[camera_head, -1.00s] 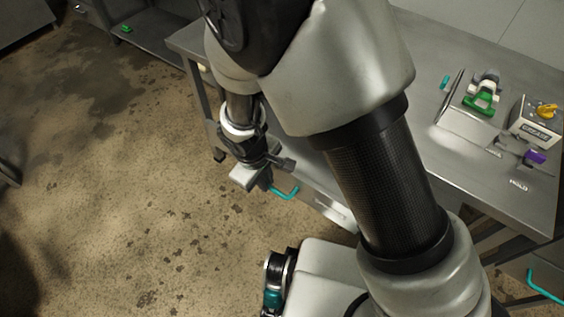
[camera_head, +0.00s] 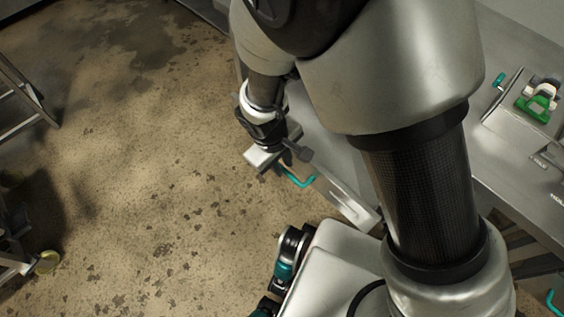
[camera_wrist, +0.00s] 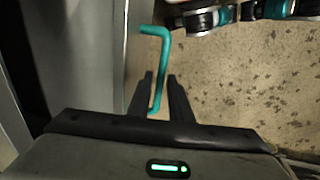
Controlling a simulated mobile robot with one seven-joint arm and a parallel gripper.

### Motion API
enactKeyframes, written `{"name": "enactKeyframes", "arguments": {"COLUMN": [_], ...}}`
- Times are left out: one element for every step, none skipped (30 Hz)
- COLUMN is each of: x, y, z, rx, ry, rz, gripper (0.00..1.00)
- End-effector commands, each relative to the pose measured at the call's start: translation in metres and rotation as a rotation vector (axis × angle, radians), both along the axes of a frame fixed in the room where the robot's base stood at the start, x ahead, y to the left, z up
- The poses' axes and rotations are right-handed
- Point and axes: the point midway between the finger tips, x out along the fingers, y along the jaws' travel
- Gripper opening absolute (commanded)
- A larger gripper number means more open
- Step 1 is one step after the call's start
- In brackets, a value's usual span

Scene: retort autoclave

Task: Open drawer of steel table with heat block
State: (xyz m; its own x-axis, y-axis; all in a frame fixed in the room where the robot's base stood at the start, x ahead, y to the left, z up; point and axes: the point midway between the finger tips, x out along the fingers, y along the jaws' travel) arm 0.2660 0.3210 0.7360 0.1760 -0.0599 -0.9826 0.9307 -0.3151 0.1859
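The steel table (camera_head: 460,150) stands at the right in the head view, partly hidden by my arm. Its drawer front (camera_head: 345,198) carries a teal bar handle (camera_head: 298,181). In the wrist view, the handle (camera_wrist: 162,70) runs between my gripper's two dark fingers (camera_wrist: 160,80), with its lower end close to the left finger. Gaps show beside the bar, so the gripper looks open around it. In the head view, my gripper (camera_head: 280,157) is right by the handle. A steel panel (camera_wrist: 88,55) is left of the handle. How far the drawer stands out is unclear. No heat block is identifiable.
A green-and-white item (camera_head: 538,103) sits on a tray on the tabletop. Another teal handle (camera_head: 554,301) is at the lower right. A metal frame (camera_head: 25,95) stands at the far left. The stained floor (camera_head: 140,180) between is open.

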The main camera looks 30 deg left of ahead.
Motion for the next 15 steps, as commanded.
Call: {"name": "enactKeyframes", "arguments": {"x": [0.0,0.0,0.0,0.0,0.0,-0.001,-0.002,-0.002,-0.003,-0.004,-0.006,-0.007,-0.009,-0.01,-0.012], "y": [0.0,0.0,0.0,0.0,0.001,0.001,0.001,0.002,0.002,0.003,0.003,0.004,0.004,0.005,0.005], "z": [0.0,0.0,0.001,0.002,0.004,0.008,0.012,0.017,0.024,0.03,0.037,0.046,0.054,0.061,0.072], "rx": [0.0,0.0,0.001,0.001,0.002,0.002,0.002,0.002,0.004,0.004,0.004,0.005,0.005,0.005,0.006], "ry": [0.0,0.0,0.0,0.0,-0.001,-0.001,-0.001,-0.001,-0.001,-0.001,-0.001,-0.002,-0.002,-0.002,-0.002], "rz": [0.0,0.0,0.0,0.0,0.0,0.0,0.0,0.0,0.001,0.001,0.001,0.001,0.001,0.002,0.001], "gripper": [0.19,0.19,0.19,0.19,0.19,0.19,0.19,0.19,0.19,0.19,0.19,0.19,0.19,0.19,0.19]}}
